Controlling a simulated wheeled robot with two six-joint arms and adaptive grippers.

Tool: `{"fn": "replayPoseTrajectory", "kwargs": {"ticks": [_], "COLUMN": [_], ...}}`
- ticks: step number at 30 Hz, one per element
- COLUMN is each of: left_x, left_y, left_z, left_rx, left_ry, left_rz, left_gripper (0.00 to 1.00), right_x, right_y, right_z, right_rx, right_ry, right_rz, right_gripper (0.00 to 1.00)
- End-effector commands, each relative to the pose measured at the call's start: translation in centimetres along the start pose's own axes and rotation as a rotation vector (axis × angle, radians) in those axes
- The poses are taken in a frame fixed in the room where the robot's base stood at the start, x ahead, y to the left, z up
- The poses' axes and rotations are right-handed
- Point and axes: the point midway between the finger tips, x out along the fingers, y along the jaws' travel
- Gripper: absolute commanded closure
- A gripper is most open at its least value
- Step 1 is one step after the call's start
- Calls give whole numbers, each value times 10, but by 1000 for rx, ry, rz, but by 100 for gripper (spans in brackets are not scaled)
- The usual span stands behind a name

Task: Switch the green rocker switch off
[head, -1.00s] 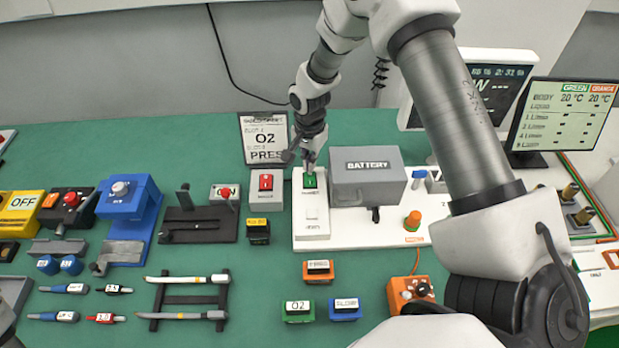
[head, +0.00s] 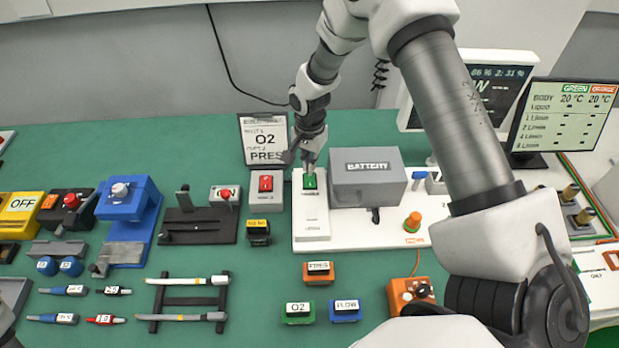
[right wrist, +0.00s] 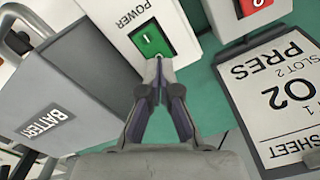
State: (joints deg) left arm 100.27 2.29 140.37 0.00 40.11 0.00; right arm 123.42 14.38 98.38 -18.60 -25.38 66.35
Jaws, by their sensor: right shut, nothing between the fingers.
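The green rocker switch (head: 310,181) sits on a white housing (head: 312,222) left of the grey battery box. In the right wrist view the green rocker (right wrist: 152,40) shows a white mark, with "POWER" printed beside it. My right gripper (head: 309,168) is shut and empty, its fingertips (right wrist: 158,62) at the edge of the green rocker. I cannot tell whether they touch it. The fingertips partly cover the near edge of the switch.
The battery box (head: 366,180) stands close on the right of the switch. A red rocker switch (head: 265,183) on a grey box is close on the left. An O2 sheet (head: 263,139) stands behind. The green table behind is mostly clear.

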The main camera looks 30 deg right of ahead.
Motion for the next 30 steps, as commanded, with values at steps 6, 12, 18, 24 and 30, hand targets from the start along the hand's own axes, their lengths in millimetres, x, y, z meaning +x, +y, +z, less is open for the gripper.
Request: {"fn": "replayPoseTrajectory", "kwargs": {"ticks": [6, 12, 18, 24, 30], "left_x": [1, 2, 4, 5, 7], "left_y": [0, 0, 0, 0, 0], "left_z": [0, 0, 0, 0, 0], "left_rx": [0, 0, 0, 0, 0], "left_ry": [0, 0, 0, 0, 0], "left_rz": [0, 0, 0, 0, 0], "left_gripper": [60, 60, 60, 60, 60], "right_x": [1, 4, 7, 10, 13], "right_y": [0, 0, 0, 0, 0], "right_z": [0, 0, 0, 0, 0], "right_rx": [0, 0, 0, 0, 0], "right_ry": [0, 0, 0, 0, 0], "right_rz": [0, 0, 0, 0, 0], "right_gripper": [100, 100, 100, 100, 100]}}
